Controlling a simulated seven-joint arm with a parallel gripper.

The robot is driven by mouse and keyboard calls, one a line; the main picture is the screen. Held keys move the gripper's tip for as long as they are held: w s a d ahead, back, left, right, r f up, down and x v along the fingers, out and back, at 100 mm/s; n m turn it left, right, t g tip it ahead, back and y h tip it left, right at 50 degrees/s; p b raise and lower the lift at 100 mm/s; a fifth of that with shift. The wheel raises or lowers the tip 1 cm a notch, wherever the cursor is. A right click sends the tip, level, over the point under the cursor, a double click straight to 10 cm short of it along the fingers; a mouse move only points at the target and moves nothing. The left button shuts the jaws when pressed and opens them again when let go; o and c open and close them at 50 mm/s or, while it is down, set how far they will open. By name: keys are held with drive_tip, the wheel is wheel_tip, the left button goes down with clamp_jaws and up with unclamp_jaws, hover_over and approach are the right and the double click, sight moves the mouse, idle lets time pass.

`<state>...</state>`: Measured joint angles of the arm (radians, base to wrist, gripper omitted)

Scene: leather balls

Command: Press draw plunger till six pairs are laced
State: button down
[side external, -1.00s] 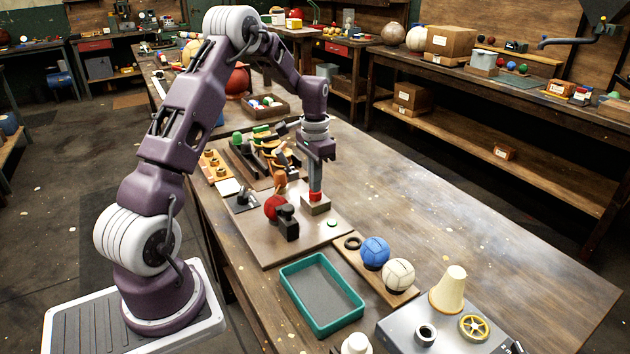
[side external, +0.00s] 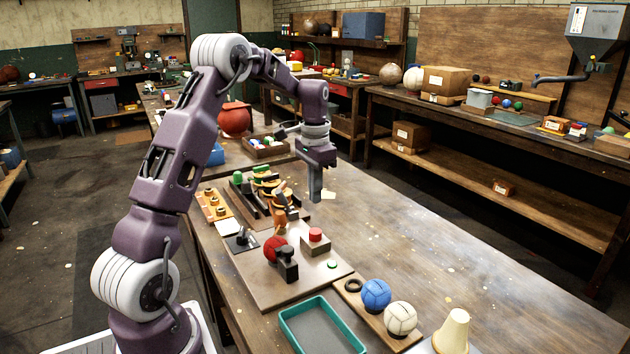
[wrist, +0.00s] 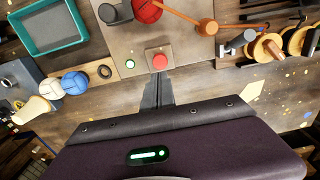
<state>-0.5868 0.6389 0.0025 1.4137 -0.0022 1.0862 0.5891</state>
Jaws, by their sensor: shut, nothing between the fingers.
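My gripper (side external: 315,198) is shut and empty, pointing down above the plunger with a clear gap. In the wrist view the dark fingers end just below the plunger block. A red ball (side external: 272,247) sits at a black clamp (side external: 288,264) left of the plunger. A small green light or button (side external: 332,264) is on the board in front of it. No laced pairs can be made out on the ball.
A teal tray (side external: 322,326), a blue ball (side external: 376,294) and a white ball (side external: 400,318) on a wooden strip lie at the front. An orange arm (side external: 280,205) and several spools stand behind the ball. The table's right side is clear.

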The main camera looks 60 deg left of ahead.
drive_tip(key=shift+r, duration=1.85)
drive_tip(key=s+d+r+t, duration=0.1)
drive_tip(key=s+d+r, duration=0.35)
drive_tip(key=d, duration=0.35)
drive_tip(key=s+d+r+t, duration=0.1)
drive_tip(key=s+d+r, duration=0.3)
drive_tip(key=d+r, duration=0.25)
drive_tip(key=s+d+f+t, duration=0.1)
drive_tip(key=s+d+f, duration=0.1)
drive_tip(key=s+d, duration=0.3)
drive_tip(key=s+d+f+t, duration=0.1)
drive_tip(key=s+d, duration=0.5)
drive_tip(key=s, duration=0.6)
drive_tip(key=shift+d+f+t, duration=0.2)
drive_tip(key=shift+f+t, duration=0.15)
drive_tip(key=shift+t, duration=0.45)
